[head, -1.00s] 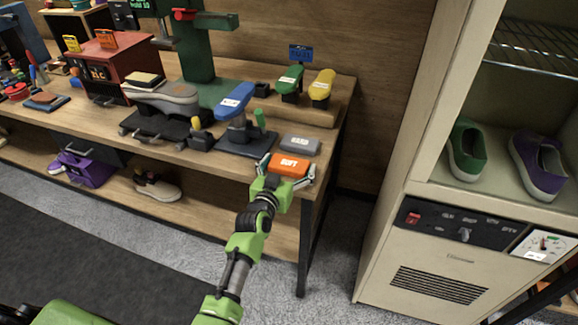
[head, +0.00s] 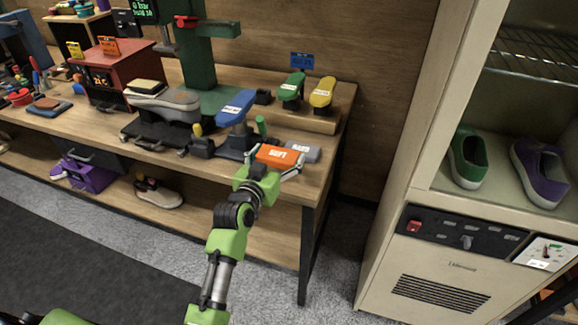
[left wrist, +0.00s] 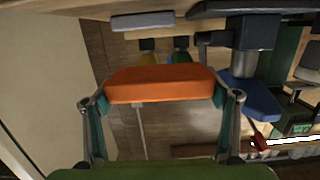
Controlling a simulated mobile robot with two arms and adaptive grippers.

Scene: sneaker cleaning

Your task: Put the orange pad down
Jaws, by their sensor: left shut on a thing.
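The orange pad (head: 279,155) has white lettering on its top. My left gripper (head: 275,162) is shut on the pad, with one finger at each end of it. In the left wrist view the pad (left wrist: 160,84) spans between the two fingers of my left gripper (left wrist: 162,100). In the head view the pad is over the front right part of the wooden workbench (head: 290,188). I cannot tell whether it touches the top. A grey pad (head: 303,150) lies just behind and right of it, partly hidden. My right gripper is not in view.
A blue-topped stand (head: 237,107) is left of the pad. A cream cabinet (head: 440,240) with shoes stands to the right, across a gap. The bench's front right corner is bare.

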